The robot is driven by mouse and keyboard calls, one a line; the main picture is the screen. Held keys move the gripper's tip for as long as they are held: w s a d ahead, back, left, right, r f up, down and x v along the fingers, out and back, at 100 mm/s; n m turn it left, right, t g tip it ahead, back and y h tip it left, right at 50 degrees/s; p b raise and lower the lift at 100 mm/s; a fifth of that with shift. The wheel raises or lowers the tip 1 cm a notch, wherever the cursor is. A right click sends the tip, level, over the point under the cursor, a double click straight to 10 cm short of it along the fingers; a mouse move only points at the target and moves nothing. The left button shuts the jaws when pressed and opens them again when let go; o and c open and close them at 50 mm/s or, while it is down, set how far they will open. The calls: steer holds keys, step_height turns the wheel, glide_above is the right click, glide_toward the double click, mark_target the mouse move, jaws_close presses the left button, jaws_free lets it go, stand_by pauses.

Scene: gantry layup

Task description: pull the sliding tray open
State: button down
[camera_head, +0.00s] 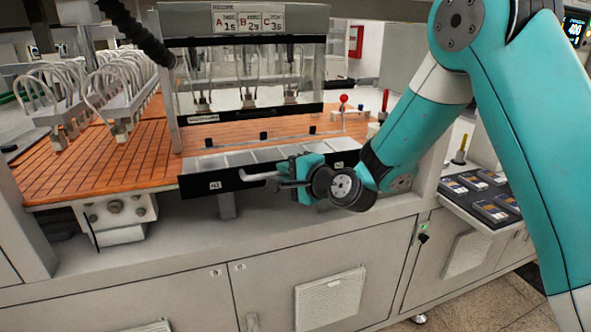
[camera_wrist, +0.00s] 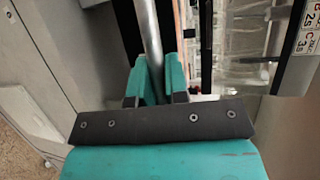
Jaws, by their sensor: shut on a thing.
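The sliding tray (camera_head: 214,187) has a long black front panel with a small white label. Its grey, divided inside (camera_head: 238,158) shows behind the panel, and it juts out past the front edge of the orange slatted bed. A pale bar handle (camera_head: 260,176) runs along the panel's front. My gripper (camera_head: 289,178) is at the handle, right of the panel's middle, and hides part of it. In the wrist view the grey handle bar (camera_wrist: 150,35) runs between the two teal fingers of my gripper (camera_wrist: 155,82), which is shut on it.
A clear-fronted guard (camera_head: 250,80) with a sign marked A, B, C stands behind the tray. Racks of looped white tubes (camera_head: 85,85) stand at left on the orange bed (camera_head: 80,165). Cabinet doors (camera_head: 170,290) lie below. A black panel of modules (camera_head: 480,193) is at right.

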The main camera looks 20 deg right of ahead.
steer(key=shift+s+f, duration=0.15)
steer(key=shift+f, duration=0.05)
steer(key=c, duration=1.1)
jaws_free()
steer(key=shift+s+d+r, duration=0.15)
steer(key=shift+s, duration=0.05)
steer(key=shift+w, duration=0.1)
steer(key=shift+b+v, duration=6.55)
steer(key=shift+v, duration=2.15)
